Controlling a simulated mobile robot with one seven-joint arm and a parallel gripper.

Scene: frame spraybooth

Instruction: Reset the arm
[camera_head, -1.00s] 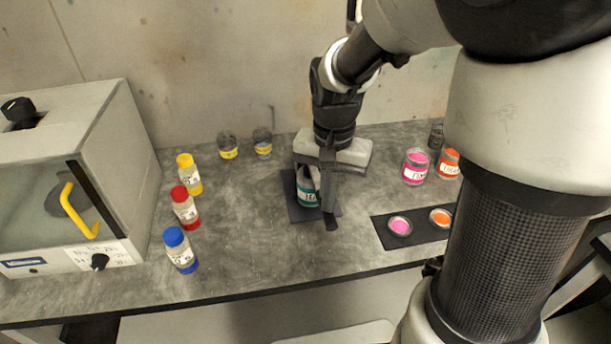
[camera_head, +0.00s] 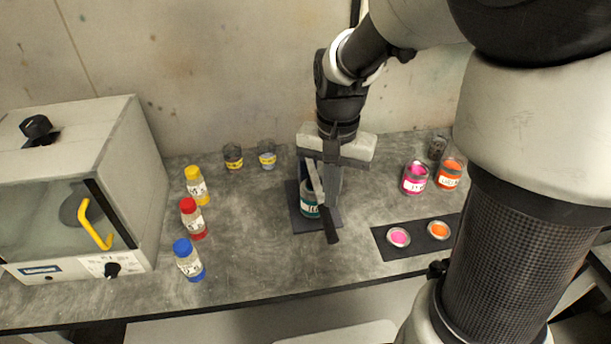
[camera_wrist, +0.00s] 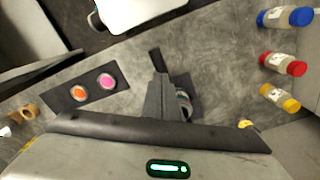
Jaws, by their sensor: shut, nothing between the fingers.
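My gripper (camera_head: 330,205) points down over the middle of the bench and is shut with nothing held. Its fingers also show at the centre of the wrist view (camera_wrist: 157,85). A teal-labelled jar (camera_head: 309,208) stands on a small dark mat (camera_head: 297,212) behind and beside the fingers. The fingers and gripper body hide part of the jar. In the wrist view the jar (camera_wrist: 184,100) is to the right of the fingers, partly covered. I cannot tell whether the fingers touch it.
A grey cabinet with a yellow handle (camera_head: 97,222) is at left. Yellow (camera_head: 197,186), red (camera_head: 193,218) and blue (camera_head: 188,260) capped bottles stand beside it. Pink (camera_head: 415,178) and orange (camera_head: 450,173) jars stand right, behind a dark mat (camera_head: 418,241) with two lids. The front middle of the bench is clear.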

